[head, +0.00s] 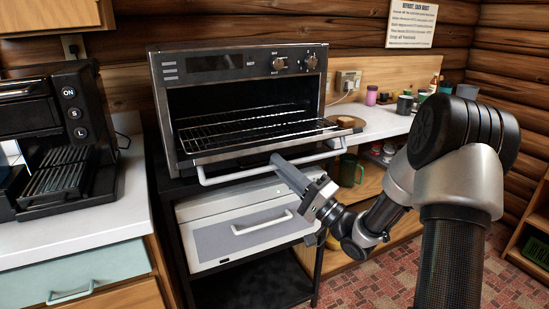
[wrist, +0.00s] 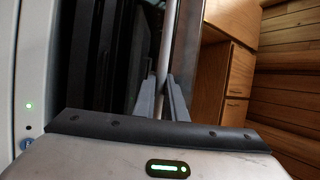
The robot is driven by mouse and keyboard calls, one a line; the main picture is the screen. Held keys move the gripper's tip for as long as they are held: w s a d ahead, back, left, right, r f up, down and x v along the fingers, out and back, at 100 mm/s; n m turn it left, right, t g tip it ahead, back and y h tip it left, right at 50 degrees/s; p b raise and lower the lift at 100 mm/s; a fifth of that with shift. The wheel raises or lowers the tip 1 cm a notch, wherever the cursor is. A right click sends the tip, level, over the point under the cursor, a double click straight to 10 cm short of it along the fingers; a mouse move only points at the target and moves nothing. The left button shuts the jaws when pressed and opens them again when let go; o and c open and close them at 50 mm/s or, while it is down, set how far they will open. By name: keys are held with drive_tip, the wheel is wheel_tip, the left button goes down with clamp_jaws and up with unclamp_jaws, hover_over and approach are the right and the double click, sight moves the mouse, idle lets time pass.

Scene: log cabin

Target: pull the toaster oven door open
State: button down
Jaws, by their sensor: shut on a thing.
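The toaster oven (head: 241,62) stands on a dark rack in the head view, with its wire shelf showing inside. Its door (head: 270,142) is folded down and forward, close to level, and the front edge juts out past the oven body. The pale bar handle (head: 236,174) runs along the door's front. My gripper (head: 281,164) is shut on the handle, right of its middle. In the wrist view, the two fingers (wrist: 162,98) sit on either side of the handle bar (wrist: 168,45).
A white appliance (head: 245,225) with its own handle sits just below the door. A black coffee machine (head: 62,135) stands on the left counter. Patterned floor (head: 380,285) shows at lower right.

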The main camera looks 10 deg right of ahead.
drive_tip(key=shift+f+n+y+b, duration=0.45)
drive_tip(key=shift+f+y, duration=0.35)
drive_tip(key=shift+f, duration=0.5)
drive_tip(key=c, duration=1.8)
unclamp_jaws()
drive_tip(key=p+v, duration=0.1)
drive_tip(key=v, duration=1.6)
drive_tip(key=shift+f+p, duration=0.3)
drive_tip(key=shift+p, duration=0.05)
drive_tip(key=shift+s, duration=0.1)
